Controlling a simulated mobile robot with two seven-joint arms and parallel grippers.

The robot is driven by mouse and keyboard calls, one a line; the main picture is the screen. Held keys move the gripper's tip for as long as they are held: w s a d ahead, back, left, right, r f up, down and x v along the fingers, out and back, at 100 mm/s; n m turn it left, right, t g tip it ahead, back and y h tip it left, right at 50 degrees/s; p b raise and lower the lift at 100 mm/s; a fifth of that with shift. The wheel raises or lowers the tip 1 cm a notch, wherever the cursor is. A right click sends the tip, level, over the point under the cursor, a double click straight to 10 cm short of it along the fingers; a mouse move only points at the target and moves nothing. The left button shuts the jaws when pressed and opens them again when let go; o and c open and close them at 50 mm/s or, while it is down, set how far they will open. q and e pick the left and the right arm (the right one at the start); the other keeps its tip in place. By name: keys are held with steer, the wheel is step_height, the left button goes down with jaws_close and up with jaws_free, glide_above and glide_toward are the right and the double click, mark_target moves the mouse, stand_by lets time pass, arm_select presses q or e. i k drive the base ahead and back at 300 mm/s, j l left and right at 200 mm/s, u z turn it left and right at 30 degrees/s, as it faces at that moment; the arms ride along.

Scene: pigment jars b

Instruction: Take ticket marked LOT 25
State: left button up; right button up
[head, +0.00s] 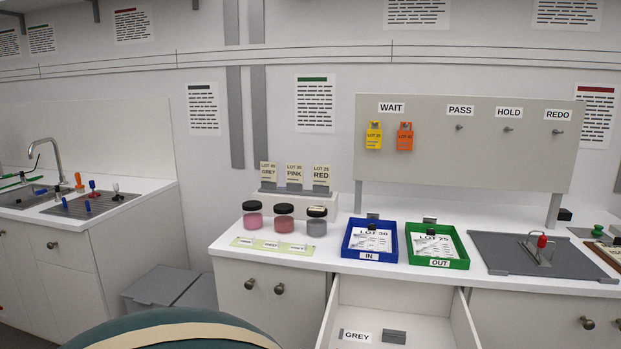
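A yellow ticket (374,135) hangs under the WAIT label on the grey board; its small print looks like LOT 25 or similar, but I cannot read it surely. An orange ticket (405,136) hangs just right of it, its lot number too small to read surely. A white sheet reading LOT 25 (433,246) lies in the green OUT tray (464,262). A sheet reading LOT 30 (371,240) lies in the blue IN tray (347,250). A card reading RED (321,174), seemingly LOT 25, stands on a small rack. Neither gripper is in view.
The board's PASS (459,127), HOLD (508,129) and REDO (556,131) pegs are bare. Three jars (284,219) stand left of the trays. An open drawer (464,322) with a GREY label sticks out below. A grey plate (495,258) lies right of the trays.

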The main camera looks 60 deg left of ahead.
mark_target(321, 173)
steer(key=k+j, duration=0.1)
steer(key=j, duration=0.45)
steer(key=k+j, duration=0.1)
steer(key=j, duration=0.4)
steer(key=k+j, duration=0.1)
steer(key=j, duration=0.45)
steer(key=k+j, duration=0.1)
steer(key=j, duration=0.45)
steer(key=k+j, duration=0.1)
steer(key=j, duration=0.4)
steer(key=k+j, duration=0.1)
steer(key=j, duration=0.45)
